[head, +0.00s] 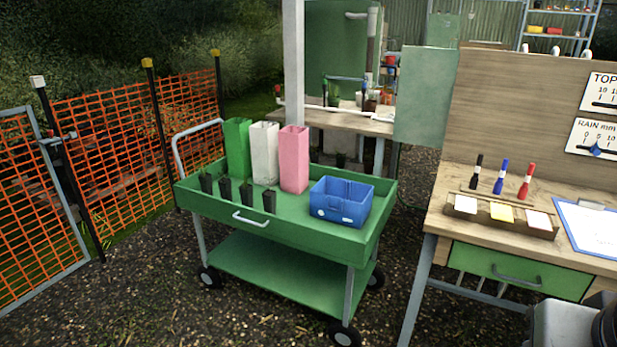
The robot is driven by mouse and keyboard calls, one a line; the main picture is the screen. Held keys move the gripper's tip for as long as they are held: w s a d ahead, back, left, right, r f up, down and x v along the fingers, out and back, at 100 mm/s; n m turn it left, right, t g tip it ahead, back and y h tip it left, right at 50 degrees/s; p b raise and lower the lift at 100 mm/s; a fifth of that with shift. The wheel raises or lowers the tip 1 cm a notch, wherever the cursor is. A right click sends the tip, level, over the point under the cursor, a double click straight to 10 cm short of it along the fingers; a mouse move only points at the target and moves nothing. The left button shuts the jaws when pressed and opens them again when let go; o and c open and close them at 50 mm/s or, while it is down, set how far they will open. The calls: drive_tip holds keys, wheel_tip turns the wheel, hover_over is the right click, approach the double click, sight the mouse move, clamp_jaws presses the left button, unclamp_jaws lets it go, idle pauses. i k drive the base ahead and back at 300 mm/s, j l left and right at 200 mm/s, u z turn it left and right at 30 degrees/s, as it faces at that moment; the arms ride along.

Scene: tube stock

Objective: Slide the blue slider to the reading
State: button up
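The blue slider (595,150) sits on the track of a white card marked "RAIN mm" (577,142). The card is on the upright wooden board (525,110) at the right edge of the head view. The card is cut off on the right, with 0, 5 and part of a 10 visible. The slider appears a little right of the 5, but its exact reading is too small to tell. My gripper is not in view.
Below the board, a wooden bench (440,222) holds upright pens, a box of coloured notes (465,204) and a blue clipboard (572,238). Above the rain card is a "TOP" card (603,91). A green cart (300,255) stands left; gravel lies between.

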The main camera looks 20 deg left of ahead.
sight(595, 149)
drive_tip(key=u, duration=4)
drive_tip(key=z, duration=4.65)
drive_tip(key=i+l+u, duration=0.25)
drive_tip(key=i+l, duration=0.25)
drive_tip(key=i, duration=0.15)
